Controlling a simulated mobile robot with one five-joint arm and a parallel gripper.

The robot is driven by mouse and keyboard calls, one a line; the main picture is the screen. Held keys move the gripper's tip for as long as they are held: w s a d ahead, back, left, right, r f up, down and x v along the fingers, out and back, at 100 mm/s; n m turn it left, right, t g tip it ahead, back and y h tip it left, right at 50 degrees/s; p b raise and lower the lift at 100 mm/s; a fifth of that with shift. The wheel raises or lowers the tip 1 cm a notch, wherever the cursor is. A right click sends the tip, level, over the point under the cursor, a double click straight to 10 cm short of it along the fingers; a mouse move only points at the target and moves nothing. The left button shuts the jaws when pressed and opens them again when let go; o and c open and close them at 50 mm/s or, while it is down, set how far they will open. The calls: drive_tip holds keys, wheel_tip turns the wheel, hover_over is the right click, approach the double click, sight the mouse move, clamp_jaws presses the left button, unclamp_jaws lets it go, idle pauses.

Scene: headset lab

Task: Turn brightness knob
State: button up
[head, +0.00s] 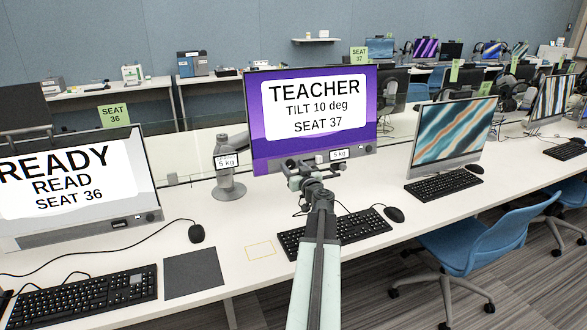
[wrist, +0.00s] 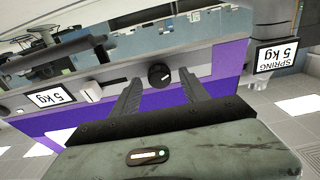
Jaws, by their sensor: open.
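The black round brightness knob (wrist: 160,75) is on the grey lower bezel of the teacher monitor. In the wrist view, which is upside down, it appears between the two fingers of my open gripper (wrist: 160,84). The fingers stand on either side of it; I cannot tell whether they touch it. The knob's pale mark is visible. In the head view my gripper (head: 306,170) is in front of the lower bezel of the purple teacher monitor (head: 350,122), which reads "TEACHER TILT 10 deg SEAT 37". I cannot make out the knob there.
A white button (wrist: 93,91) and a "5 kg" label (wrist: 49,98) lie beside the knob. A grey spring stand (head: 229,182) is left of the monitor. The keyboard (head: 350,228) and mouse (head: 394,214) lie below. The READY monitor (head: 60,232) stands at left.

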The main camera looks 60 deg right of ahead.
drive_tip(key=shift+w, duration=0.15)
clamp_jaws()
drive_tip(key=m+g, duration=0.1)
drive_tip(key=m, duration=0.5)
drive_tip(key=shift+h, duration=0.4)
unclamp_jaws()
drive_tip(key=shift+a, duration=0.1)
drive_tip(key=v, duration=0.7)
drive_tip(key=shift+s+a, duration=0.2)
drive_tip(key=shift+s, duration=0.05)
